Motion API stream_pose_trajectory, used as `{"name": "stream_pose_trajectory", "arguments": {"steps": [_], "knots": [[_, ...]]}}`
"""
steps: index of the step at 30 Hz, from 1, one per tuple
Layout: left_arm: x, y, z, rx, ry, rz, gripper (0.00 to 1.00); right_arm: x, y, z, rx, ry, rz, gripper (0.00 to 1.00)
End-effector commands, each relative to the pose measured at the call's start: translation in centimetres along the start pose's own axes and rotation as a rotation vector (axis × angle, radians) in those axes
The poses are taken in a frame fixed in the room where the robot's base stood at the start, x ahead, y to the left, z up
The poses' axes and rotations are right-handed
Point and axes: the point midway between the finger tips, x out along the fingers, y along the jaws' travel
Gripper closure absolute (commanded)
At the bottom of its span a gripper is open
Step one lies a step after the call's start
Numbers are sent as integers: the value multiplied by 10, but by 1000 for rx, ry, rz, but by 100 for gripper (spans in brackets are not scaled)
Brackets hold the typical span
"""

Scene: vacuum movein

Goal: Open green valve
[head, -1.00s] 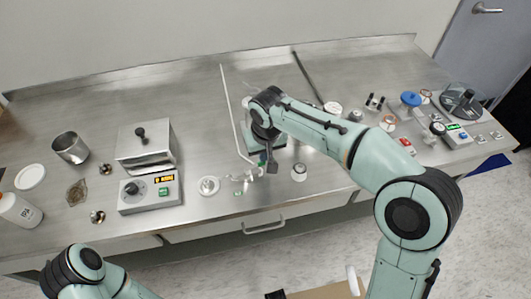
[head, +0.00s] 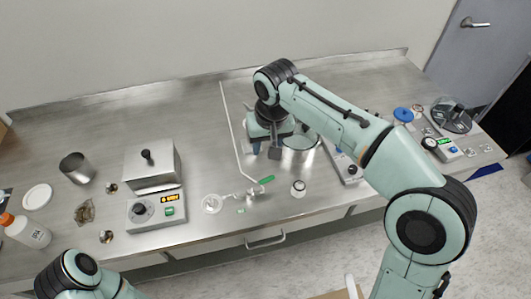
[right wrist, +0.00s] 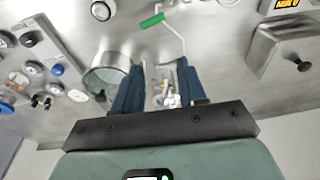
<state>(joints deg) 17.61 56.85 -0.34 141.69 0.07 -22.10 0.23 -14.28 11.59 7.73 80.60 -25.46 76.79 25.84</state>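The green valve handle (head: 266,180) sits on thin white tubing near the front middle of the bench, pointing right in the head view. In the right wrist view the green handle (right wrist: 152,20) is near the top edge, beyond my fingertips. My right gripper (head: 265,150) is behind the handle and apart from it, pointing down. In the right wrist view its two dark blue fingers (right wrist: 160,75) are spread, with no object clearly held between them. My left gripper is not in view; only left arm links show.
A metal pot (head: 300,143) stands right beside my right gripper. A small white-capped jar (head: 298,187) is right of the handle. Jars and instruments crowd the right.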

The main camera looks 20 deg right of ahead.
Motion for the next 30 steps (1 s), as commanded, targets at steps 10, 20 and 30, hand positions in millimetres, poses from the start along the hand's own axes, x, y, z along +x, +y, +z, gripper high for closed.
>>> {"name": "stream_pose_trajectory", "arguments": {"steps": [10, 20, 30], "knots": [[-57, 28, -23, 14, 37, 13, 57, 6, 62, 12, 1110, -267, -236, 59], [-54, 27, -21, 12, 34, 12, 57, 35, 62, 18, 1316, -324, -271, 59], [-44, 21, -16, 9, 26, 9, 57, 101, 35, 23, 1311, -323, -270, 59]]}}
